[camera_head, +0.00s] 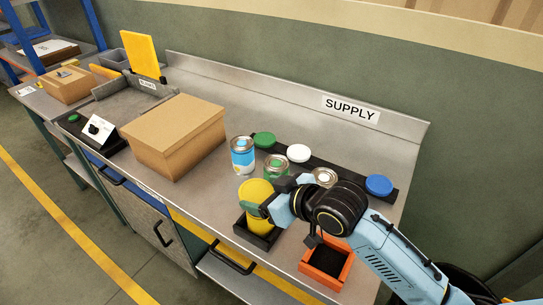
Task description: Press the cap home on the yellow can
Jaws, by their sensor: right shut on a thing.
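The yellow can (246,225) stands upright in a small black square holder (264,242) near the front edge of the bench. A yellow cap (254,189) is at its top; whether it sits fully down or level cannot be told. My right gripper (267,203) reaches in from the right and is shut on the yellow cap. Its fingers and wrist hide the right side of the cap and can. My left gripper is not in view.
Behind stand a blue can (242,158), a green can (275,171) and another can (325,177). Green (264,140), white (298,153) and blue (379,185) caps lie on a dark strip. An orange tray (307,270) and cardboard box (173,135) flank the holder.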

